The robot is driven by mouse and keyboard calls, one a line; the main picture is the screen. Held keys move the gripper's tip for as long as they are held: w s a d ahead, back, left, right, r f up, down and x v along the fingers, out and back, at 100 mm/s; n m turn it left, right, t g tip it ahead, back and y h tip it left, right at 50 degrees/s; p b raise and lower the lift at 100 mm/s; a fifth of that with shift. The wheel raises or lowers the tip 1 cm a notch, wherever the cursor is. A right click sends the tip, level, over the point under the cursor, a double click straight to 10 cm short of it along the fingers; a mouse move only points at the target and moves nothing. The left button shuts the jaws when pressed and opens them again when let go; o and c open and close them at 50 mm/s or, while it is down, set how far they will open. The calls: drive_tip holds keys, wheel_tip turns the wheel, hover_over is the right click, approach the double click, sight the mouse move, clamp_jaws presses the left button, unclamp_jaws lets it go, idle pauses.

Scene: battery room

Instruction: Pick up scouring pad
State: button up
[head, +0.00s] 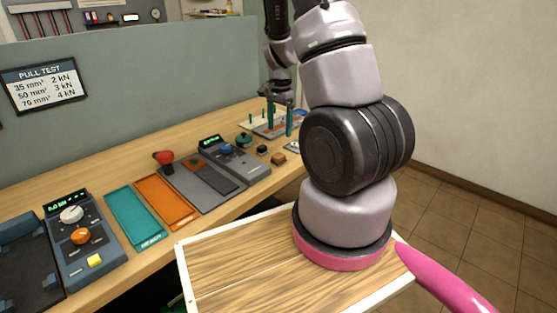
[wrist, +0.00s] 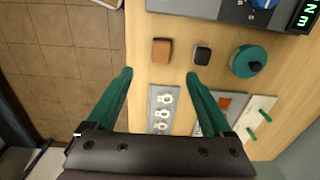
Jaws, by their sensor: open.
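A small orange-brown block with rounded corners (wrist: 162,50), which looks most like the scouring pad, lies flat on the wooden bench. It also shows in the head view (head: 278,158), near the bench's front edge. My gripper (wrist: 159,73) is open and empty, with its green fingers spread wide. In the wrist view the block lies just beyond the fingertips, roughly centred between them. In the head view my gripper (head: 280,124) is at the far part of the bench, behind the block in the picture and apart from it.
A small black block (wrist: 202,55) and a round teal object with a dark knob (wrist: 248,62) lie beside the pad. A grey plate with terminals (wrist: 162,108) lies under the fingers. A grey meter (head: 235,158) stands nearby. The bench edge (wrist: 136,45) is close.

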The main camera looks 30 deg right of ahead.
hover_over(279, 155)
drive_tip(key=f, duration=0.5)
drive_tip(key=shift+s+d+f, duration=0.2)
drive_tip(key=shift+s+f, duration=0.05)
drive_tip(key=shift+f, duration=0.15)
drive_tip(key=f, duration=0.5)
drive_tip(key=shift+w+a+f, duration=0.25)
drive_tip(key=shift+a+f, duration=0.05)
drive_tip(key=shift+f, duration=0.1)
clamp_jaws()
